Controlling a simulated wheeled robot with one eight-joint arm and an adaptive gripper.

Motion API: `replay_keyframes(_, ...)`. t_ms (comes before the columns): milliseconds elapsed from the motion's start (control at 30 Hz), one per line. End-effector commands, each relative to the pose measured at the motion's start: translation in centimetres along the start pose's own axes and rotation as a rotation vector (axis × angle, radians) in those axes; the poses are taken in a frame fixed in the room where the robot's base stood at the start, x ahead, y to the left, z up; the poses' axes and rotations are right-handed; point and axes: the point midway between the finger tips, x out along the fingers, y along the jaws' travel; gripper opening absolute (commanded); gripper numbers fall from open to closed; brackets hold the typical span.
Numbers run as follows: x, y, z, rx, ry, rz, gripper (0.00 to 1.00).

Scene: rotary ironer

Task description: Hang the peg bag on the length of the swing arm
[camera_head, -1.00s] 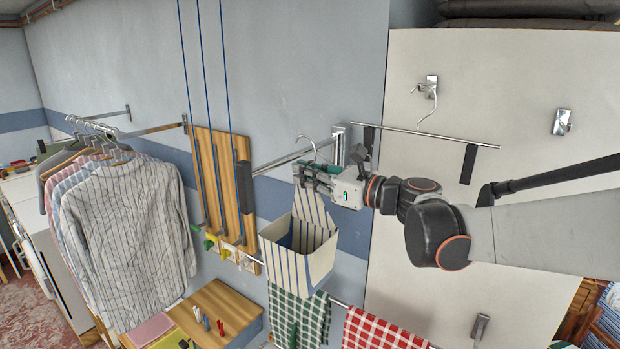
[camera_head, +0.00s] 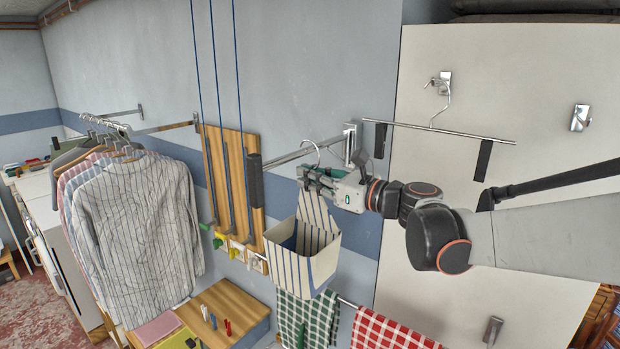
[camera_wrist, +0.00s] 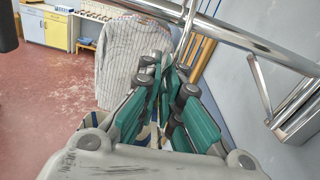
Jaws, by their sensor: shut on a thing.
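The peg bag (camera_head: 303,257) is cream with dark blue stripes and hangs open-topped below my gripper (camera_head: 313,178). My gripper is shut on the upper part of the bag, just under its wire hook (camera_head: 310,146). The swing arm (camera_head: 300,153) is a chrome bar with a black end, reaching out from a wall bracket. The hook's curve overlaps the bar in the head view; I cannot tell whether it rests over it. In the wrist view, the hook wire (camera_wrist: 187,32) rises beyond my fingers and crosses the chrome bar (camera_wrist: 235,35).
A wooden board (camera_head: 230,190) with blue cords is left of the bag. Striped shirts (camera_head: 135,230) hang further left. Green (camera_head: 305,318) and red checked towels (camera_head: 390,331) hang below. A clip hanger (camera_head: 437,128) hangs on the white panel at right.

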Motion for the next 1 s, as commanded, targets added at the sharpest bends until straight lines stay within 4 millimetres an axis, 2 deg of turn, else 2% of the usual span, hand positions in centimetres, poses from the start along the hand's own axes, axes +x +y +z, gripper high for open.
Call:
replay_keyframes(533, 0.0, 0.05, -0.8, 0.0, 0.0, 0.0, 0.0)
replay_keyframes(600, 0.0, 0.05, -0.75, 0.0, 0.0, 0.0, 0.17)
replay_keyframes(667, 0.0, 0.05, -0.73, 0.0, 0.0, 0.0, 0.29)
replay_keyframes(1000, -0.1, 0.04, -0.74, 0.0, 0.0, 0.0, 0.29)
